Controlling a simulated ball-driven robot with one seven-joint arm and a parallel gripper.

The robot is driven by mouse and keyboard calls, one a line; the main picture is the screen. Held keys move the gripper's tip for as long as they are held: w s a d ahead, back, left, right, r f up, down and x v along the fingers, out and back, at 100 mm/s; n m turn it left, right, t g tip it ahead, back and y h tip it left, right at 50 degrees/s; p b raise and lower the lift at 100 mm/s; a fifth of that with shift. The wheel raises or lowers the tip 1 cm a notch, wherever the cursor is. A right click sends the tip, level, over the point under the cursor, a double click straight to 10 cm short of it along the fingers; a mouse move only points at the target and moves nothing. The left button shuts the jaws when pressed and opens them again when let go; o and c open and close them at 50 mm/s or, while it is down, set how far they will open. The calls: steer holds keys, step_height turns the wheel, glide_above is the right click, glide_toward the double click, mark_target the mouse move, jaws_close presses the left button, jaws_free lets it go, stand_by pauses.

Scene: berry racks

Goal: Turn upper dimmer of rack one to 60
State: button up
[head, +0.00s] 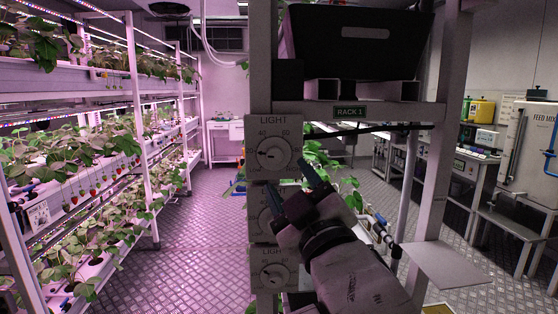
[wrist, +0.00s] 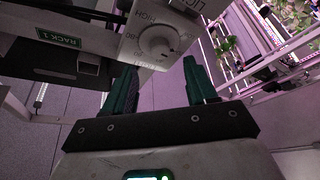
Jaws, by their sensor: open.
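The upper dimmer (head: 276,158) is a round pale knob on a LIGHT plate (head: 253,128), top of three on the rack one post. Its dark mark appears to point left, below the 40; the 60 is at upper right. In the wrist view the upper dimmer (wrist: 157,42) appears turned over, just beyond the fingertips. My gripper (head: 291,182) is open and empty, just below and in front of the knob, apparently apart from it. In the wrist view my gripper (wrist: 160,72) has its two teal fingers apart, with the knob beyond the gap.
The middle dimmer (head: 267,222) is partly hidden behind my gripper. The lower dimmer (head: 272,274) is below it. The RACK 1 sign (head: 350,111) is on the beam to the right. A planted rack (head: 135,130) stands left, with clear aisle floor (head: 195,235) between.

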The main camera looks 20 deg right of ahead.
mark_target(276, 160)
steer(key=p+x, duration=0.1)
steer(key=x, duration=0.5)
steer(key=shift+f, duration=0.15)
steer(key=c, duration=1.1)
